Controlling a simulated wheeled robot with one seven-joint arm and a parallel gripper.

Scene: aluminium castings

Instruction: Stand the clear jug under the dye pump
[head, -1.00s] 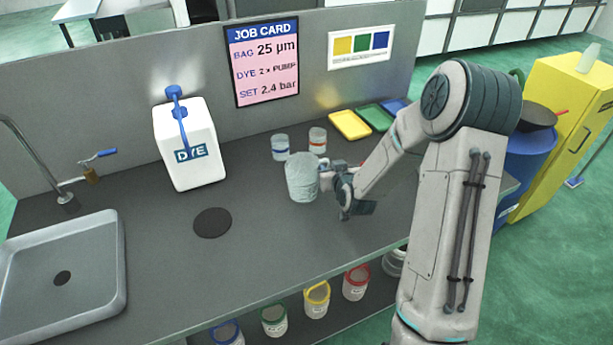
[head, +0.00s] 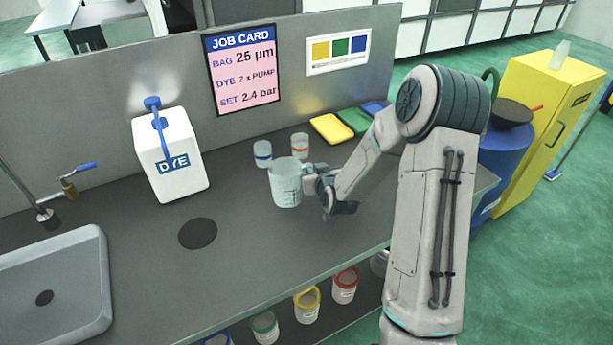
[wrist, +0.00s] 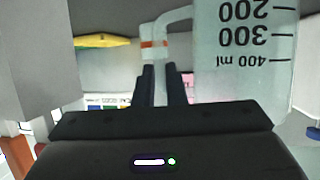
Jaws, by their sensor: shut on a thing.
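The clear jug (head: 286,186) with measuring marks is upright over the middle of the bench, in front of two small cups. My gripper (head: 311,181) is at its right side, shut on its handle. In the wrist view the jug (wrist: 245,60) appears upside down at the right, with the handle between my fingers (wrist: 161,85). I cannot tell whether its base touches the bench. The dye pump (head: 155,108) has a blue spout on a white DYE container (head: 185,180). A dark round disc (head: 198,233) lies on the bench in front of it.
A blue-banded cup (head: 262,153) and a red-banded cup (head: 300,145) stand behind the jug. Yellow (head: 330,128) and green trays lie at the back. A sink (head: 75,300) with a tap is at left. The bench between jug and disc is clear.

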